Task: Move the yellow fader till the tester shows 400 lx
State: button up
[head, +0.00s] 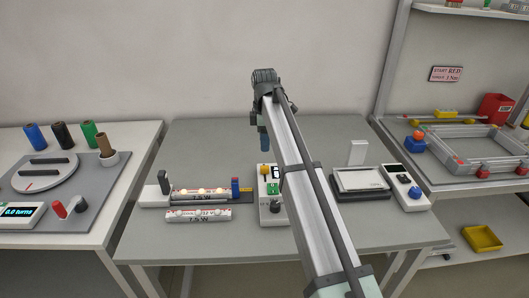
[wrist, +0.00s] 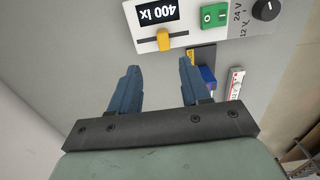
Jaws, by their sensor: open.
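The yellow fader (wrist: 163,40) sits in its slot on the white control box (wrist: 205,28), beside the display (wrist: 158,13), which appears upside down and reads 400 lx. In the head view the fader (head: 265,171) shows at the upper left of the box (head: 263,213); the display there is partly hidden by my arm. My gripper (wrist: 158,64) has its two blue fingers spread, with nothing between them. In the wrist view the fader lies just beyond the fingertips, apart from them. In the head view my gripper (head: 264,150) is behind the box, mostly hidden by my arm.
The box also has a green switch (wrist: 213,15) and a black knob (wrist: 265,9). Left of it stand a lamp strip with lit bulbs (head: 202,191) and a loose strip (head: 197,214). A dark-based device (head: 360,193) and a handheld meter (head: 407,190) are to the right.

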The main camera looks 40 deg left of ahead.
aim_at(265, 166)
notch_tip(265, 166, up, 3)
dwell(0.3)
jog(key=f, duration=1.3)
jog(key=shift+s+d+f, duration=0.2)
jog(key=shift+f, duration=0.2)
jog(key=shift+c, duration=0.3)
grip_shut()
